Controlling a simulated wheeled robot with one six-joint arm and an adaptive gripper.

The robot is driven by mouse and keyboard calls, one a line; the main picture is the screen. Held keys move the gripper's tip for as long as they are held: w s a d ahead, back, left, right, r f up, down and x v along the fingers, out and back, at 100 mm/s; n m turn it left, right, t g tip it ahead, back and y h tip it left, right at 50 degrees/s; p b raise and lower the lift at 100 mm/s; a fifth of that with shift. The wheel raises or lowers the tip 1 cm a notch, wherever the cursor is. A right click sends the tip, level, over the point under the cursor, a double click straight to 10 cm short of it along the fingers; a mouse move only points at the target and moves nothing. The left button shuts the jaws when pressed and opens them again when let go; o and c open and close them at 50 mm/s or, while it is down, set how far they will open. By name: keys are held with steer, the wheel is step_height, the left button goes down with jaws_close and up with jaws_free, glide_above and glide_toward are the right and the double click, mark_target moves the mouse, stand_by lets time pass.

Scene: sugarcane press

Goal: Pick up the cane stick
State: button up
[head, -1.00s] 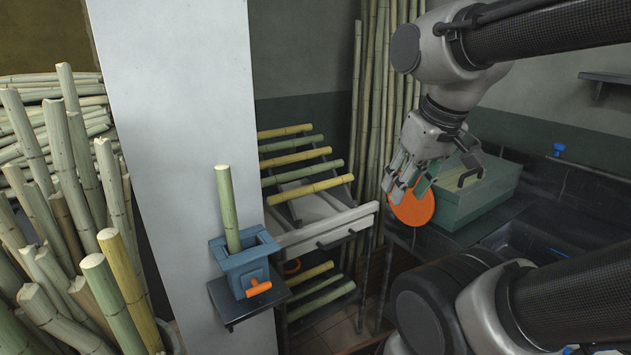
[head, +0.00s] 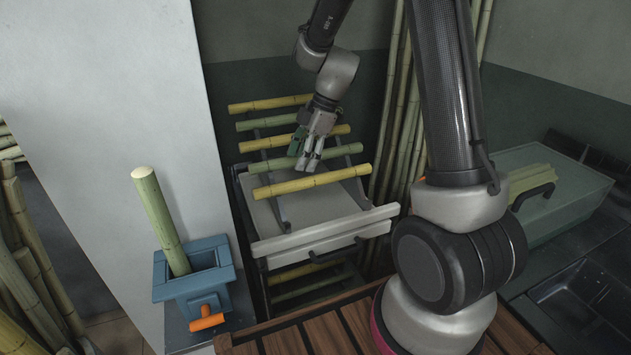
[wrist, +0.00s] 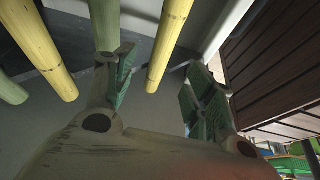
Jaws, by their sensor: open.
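Several yellow and green cane sticks lie across a slanted rack; the lowest on its upper part is a yellow cane stick (head: 312,182), with a green cane stick (head: 345,158) above it. Another green cane stick (head: 161,218) stands tilted in a blue box (head: 197,282). My gripper (head: 307,164) is over the middle of the rack, open and apparently empty. In the wrist view, a yellow cane stick (wrist: 170,42) appears between the open fingers (wrist: 162,92). I cannot tell whether the fingers touch any cane.
A white wall (head: 115,130) stands left of the rack, with more canes (head: 32,262) beyond it. White drawer fronts (head: 330,232) sit below the rack. Tall canes (head: 397,115) lean behind my arm. A green case (head: 560,190) is at the right, and wooden slats (head: 300,340) lie in front.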

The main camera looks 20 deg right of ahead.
mark_target(292, 181)
steer(key=x, duration=0.3)
steer(key=shift+f, duration=0.1)
steer(key=x, duration=0.5)
steer(key=shift+s+f, duration=0.15)
jaws_close()
